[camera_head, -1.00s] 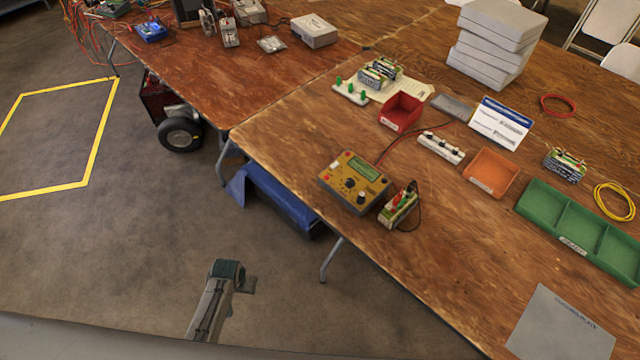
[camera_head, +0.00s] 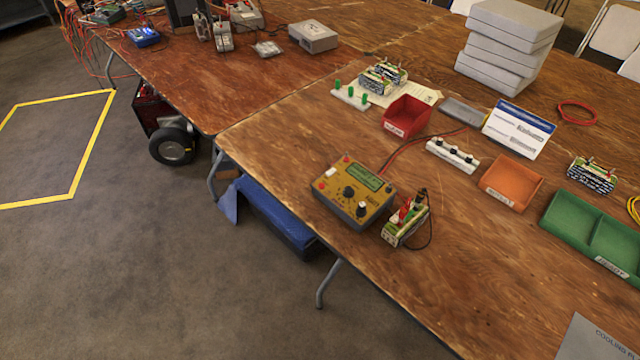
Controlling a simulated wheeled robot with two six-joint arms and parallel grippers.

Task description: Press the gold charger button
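The gold charger (camera_head: 335,200) sits near the table's front-left edge. Its top face carries a green display (camera_head: 364,177), dark knobs, a small white button-like square (camera_head: 331,172) and small red parts. A battery pack (camera_head: 392,236) with a red connector and black lead stands right beside it. A red cable (camera_head: 400,153) runs across the table behind the charger. Neither of my grippers is in view.
A red bin (camera_head: 406,117), a white strip with black knobs (camera_head: 452,155), an orange bin (camera_head: 510,183) and a green tray (camera_head: 597,229) lie to the right. Grey boxes (camera_head: 508,45) are stacked behind. The wood in front of the battery pack is clear.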

